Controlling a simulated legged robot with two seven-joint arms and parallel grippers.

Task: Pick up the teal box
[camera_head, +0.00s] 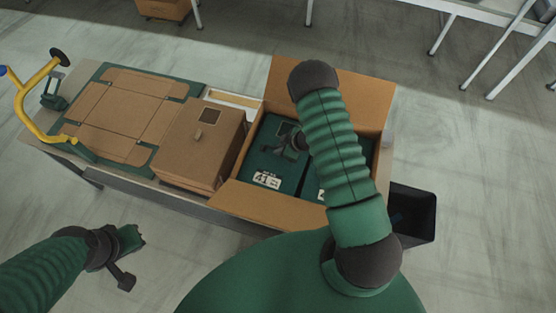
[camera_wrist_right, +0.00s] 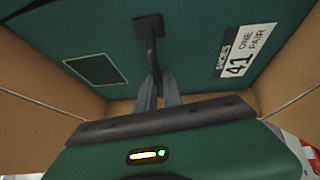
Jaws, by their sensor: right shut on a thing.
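A teal box (camera_head: 268,160) with a white "41" label lies inside an open cardboard carton (camera_head: 247,195). It also shows in the right wrist view (camera_wrist_right: 200,50), with its label towards the right. My right gripper (camera_head: 296,143) reaches down into the carton and is shut on the teal box; its fingers (camera_wrist_right: 157,85) show against the box in the right wrist view. The exact contact is partly hidden. A second teal box (camera_head: 313,187) lies to the right, mostly covered by my right arm. My left gripper (camera_head: 130,258) is open and empty, below the bench at left.
A closed cardboard box (camera_head: 197,150) stands just left of the carton. Further left are a flat cardboard sheet on a green board (camera_head: 122,105) and a yellow bar (camera_head: 35,90). A black bin (camera_head: 412,213) stands right of the bench.

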